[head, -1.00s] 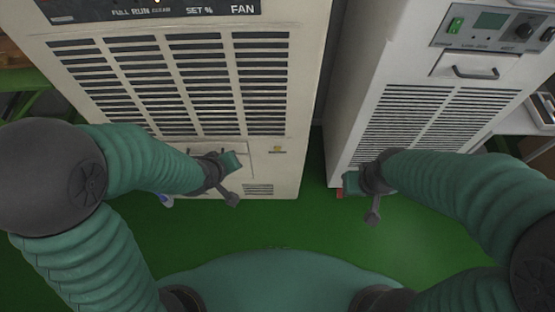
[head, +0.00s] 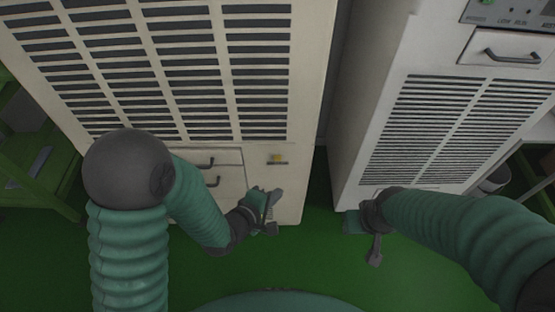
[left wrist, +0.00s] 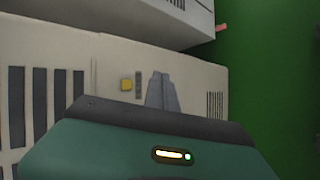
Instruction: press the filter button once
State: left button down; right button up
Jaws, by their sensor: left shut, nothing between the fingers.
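My left gripper (head: 276,194) is shut and empty, in front of the cabinet and below the button in the head view. It also shows in the left wrist view (left wrist: 160,88). The button appears clear of the fingers. My right gripper (head: 374,250) hangs in front of the right-hand cabinet, away from the button; its jaw opening is unclear.
A second, light grey cabinet (head: 390,60) with vents and a handled drawer (head: 505,48) stands to the right, across a narrow gap. Small drawers with dark handles (head: 205,162) lie left of the button. The green floor (head: 325,265) is clear in front.

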aim_at(277, 158)
pick_arm(q)
jog(key=w, duration=0.8)
jog(key=shift+w, duration=0.4)
dwell(1.5)
jog(key=shift+w+p, duration=0.35)
jog(key=shift+p, duration=0.25)
